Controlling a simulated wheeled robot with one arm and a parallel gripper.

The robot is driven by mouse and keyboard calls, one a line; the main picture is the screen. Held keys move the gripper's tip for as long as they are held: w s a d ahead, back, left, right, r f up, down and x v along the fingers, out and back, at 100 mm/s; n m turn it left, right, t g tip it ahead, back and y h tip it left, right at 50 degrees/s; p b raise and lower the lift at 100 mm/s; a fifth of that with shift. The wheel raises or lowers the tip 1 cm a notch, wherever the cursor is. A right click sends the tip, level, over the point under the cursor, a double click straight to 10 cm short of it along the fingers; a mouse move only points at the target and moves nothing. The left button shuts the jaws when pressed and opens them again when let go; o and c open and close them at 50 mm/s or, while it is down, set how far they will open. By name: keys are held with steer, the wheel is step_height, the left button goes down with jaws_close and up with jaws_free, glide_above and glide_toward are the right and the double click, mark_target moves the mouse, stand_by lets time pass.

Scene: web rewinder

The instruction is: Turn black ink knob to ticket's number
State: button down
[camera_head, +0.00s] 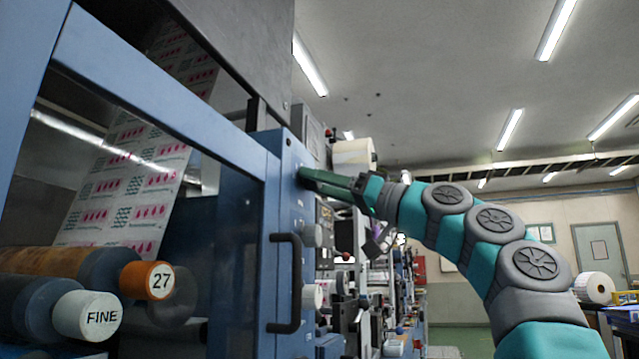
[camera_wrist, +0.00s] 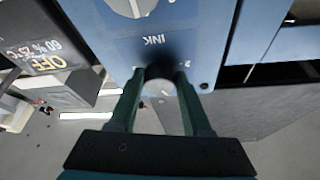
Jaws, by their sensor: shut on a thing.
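My gripper (camera_head: 308,176) reaches the upper part of the blue machine column in the head view. In the wrist view its two fingers (camera_wrist: 160,80) are shut on a dark round knob (camera_wrist: 163,69) on the blue panel (camera_wrist: 205,40). The word INK is printed beside the knob, with a small mark near the right fingertip. The knob's pointer and most of its scale are hidden or too dark to read. In the head view the knob itself is hidden by the gripper. I see no ticket with a readable number.
A black handle (camera_head: 286,283) and pale knobs (camera_head: 312,296) sit below on the column. An orange roll end marked 27 (camera_head: 147,281) and a white one marked FINE (camera_head: 88,316) are at lower left. A pale dial (camera_wrist: 130,6) and an OFF display (camera_wrist: 48,56) are near the knob.

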steer(key=shift+m+t+h, duration=0.4)
steer(key=shift+m, duration=0.5)
steer(key=shift+s+r+m+t+h+p, duration=0.1)
steer(key=shift+m+t+h+p, duration=0.2)
steer(key=shift+m+h+p, duration=1.3)
steer(key=shift+s+r+m+t+h+b, duration=0.1)
steer(key=shift+m+t+h, duration=0.15)
steer(key=shift+m, duration=2.75)
steer(key=shift+r+m+t+h+p, duration=0.1)
steer(key=shift+m+t+h+p, duration=0.5)
steer(key=shift+m, duration=1.7)
steer(key=shift+m+g+h, duration=0.25)
steer(key=shift+m+h, duration=0.2)
steer(key=shift+m, duration=0.05)
steer(key=shift+a, duration=0.1)
steer(key=shift+c, duration=1.7)
jaws_free()
